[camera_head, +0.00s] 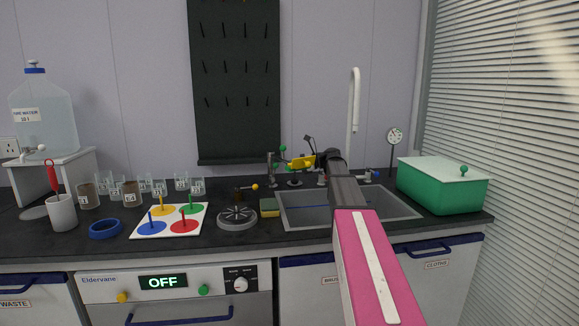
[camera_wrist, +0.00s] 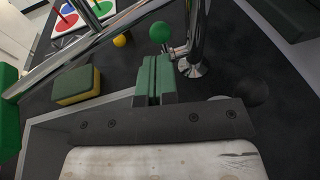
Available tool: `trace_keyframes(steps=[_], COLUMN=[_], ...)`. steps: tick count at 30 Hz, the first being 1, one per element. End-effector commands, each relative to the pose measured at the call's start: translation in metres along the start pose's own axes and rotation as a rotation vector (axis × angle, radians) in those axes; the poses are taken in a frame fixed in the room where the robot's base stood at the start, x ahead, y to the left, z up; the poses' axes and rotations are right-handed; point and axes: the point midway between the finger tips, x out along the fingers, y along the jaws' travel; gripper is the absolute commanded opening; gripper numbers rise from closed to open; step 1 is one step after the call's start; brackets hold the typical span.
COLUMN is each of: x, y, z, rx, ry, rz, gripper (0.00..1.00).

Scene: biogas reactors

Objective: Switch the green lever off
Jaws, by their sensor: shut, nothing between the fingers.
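The green lever ends in a green ball (camera_wrist: 160,32) on a short metal stem, joined to an upright metal pipe (camera_wrist: 193,45) in the wrist view. My gripper (camera_wrist: 156,68) is shut, with its green finger pads together and nothing between them. Its tips are just below the ball in that view; I cannot tell whether they touch the stem. In the head view a small green ball (camera_head: 283,148) shows by the metal fittings behind the sink. My arm reaches over the sink and hides part of that area.
The sink (camera_head: 300,219) lies under my arm, with a tall white tap (camera_head: 354,105) behind. A sponge (camera_head: 270,207) lies left of the sink, beside a round dark stand (camera_head: 237,218). A green box (camera_head: 440,191) stands right; a board with coloured discs (camera_head: 150,235) lies left.

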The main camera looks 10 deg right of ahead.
Motion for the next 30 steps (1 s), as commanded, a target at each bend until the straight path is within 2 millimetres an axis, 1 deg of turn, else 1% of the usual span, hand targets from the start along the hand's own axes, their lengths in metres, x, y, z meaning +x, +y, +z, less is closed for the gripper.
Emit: trace_keyframes(steps=[2, 3, 12, 16, 19, 22, 30], x=[-0.007, -0.016, -0.071, -0.089, -0.097, -0.101, -0.096], y=[-0.001, -0.001, -0.001, -0.001, -0.001, -0.002, -0.007], z=[-0.001, 0.0, 0.003, 0.004, 0.005, 0.004, -0.011], rx=[0.0, -0.001, 0.001, 0.001, 0.0, 0.008, 0.075], ry=[0.0, 0.0, 0.0, 0.0, 0.0, 0.015, 0.145], rz=[0.0, 0.0, 0.0, 0.0, 0.001, 0.006, 0.044], gripper=[0.0, 0.0, 0.0, 0.0, 0.0, 0.0, 0.0])
